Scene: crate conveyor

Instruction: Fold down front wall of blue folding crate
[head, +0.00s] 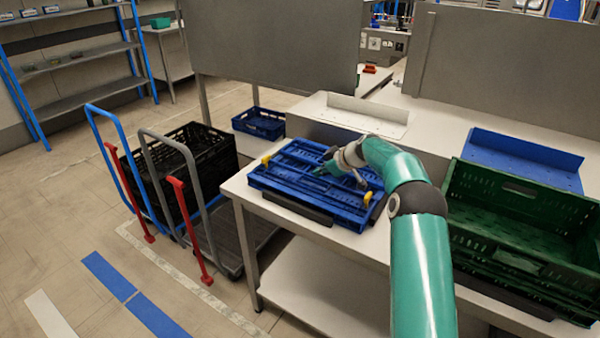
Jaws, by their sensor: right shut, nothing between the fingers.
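The blue folding crate (285,185) lies on the light table in the middle of the head view. It looks flat and low, with yellow pieces at its left and right ends. My right gripper (319,171) is over the top of the crate, right of its middle, with its fingers shut and empty. I cannot tell whether the fingertips touch the crate. My right arm comes in from the lower right and hides part of the crate's right side. My left gripper does not show.
A green crate (520,190) stands on the right, with a blue tray (525,155) behind it. A smaller blue crate (259,122) sits behind the table. A cart with a black crate (190,150) stands to the left. The table's front edge is close to the blue crate.

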